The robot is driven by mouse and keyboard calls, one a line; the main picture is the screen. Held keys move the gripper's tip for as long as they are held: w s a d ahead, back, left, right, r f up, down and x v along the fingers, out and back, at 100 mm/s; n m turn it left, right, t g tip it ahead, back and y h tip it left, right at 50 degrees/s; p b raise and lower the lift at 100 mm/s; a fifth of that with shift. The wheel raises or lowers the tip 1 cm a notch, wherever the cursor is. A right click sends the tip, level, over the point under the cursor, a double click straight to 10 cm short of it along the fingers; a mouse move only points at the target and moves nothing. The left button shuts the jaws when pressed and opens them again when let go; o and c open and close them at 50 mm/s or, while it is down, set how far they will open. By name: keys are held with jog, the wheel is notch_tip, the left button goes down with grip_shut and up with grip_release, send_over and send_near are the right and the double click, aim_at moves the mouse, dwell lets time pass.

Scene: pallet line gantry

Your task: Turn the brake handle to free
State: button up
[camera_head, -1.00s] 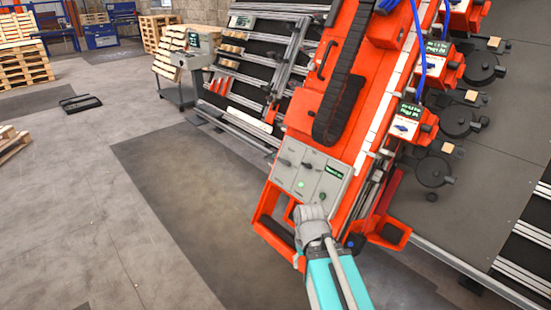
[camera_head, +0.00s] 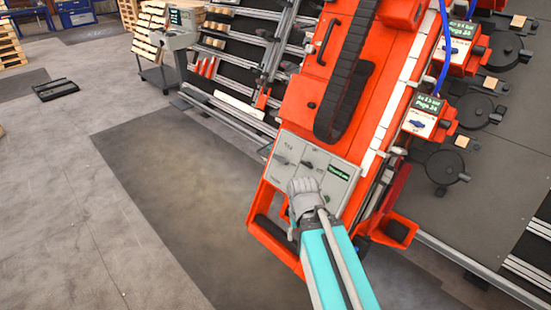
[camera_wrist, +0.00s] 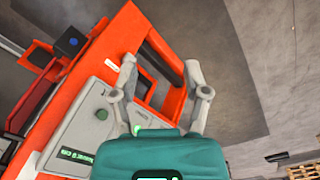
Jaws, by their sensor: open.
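The grey control panel (camera_head: 318,157) sits on the orange gantry carriage.
The carriage's lower orange frame (camera_head: 258,225) surrounds a dark bar beside my gripper. A black cable chain (camera_head: 343,95) runs up the carriage. The floor at left (camera_head: 170,200) is clear.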

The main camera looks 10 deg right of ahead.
jog(key=shift+w+d, duration=0.15)
jog(key=shift+d, duration=0.05)
jog(key=n+t+h+b, duration=0.1)
jog(key=n+t+b, duration=1.2)
jog(key=t+b, duration=0.1)
send_near(281, 161)
jog(key=shift+a+v, duration=0.15)
jog(key=shift+v, duration=0.65)
jog(key=shift+a+v, duration=0.15)
jog(key=shift+v, duration=0.6)
jog(key=shift+w+f, duration=0.1)
jog(key=shift+w, duration=0.05)
jog(key=b+x, duration=0.2)
jog(key=x, duration=0.4)
jog(key=b+x, duration=0.2)
jog(key=x, duration=0.5)
jog(key=shift+w+d, duration=0.2)
jog(key=shift+d, duration=0.05)
jog(key=shift+c, duration=0.3)
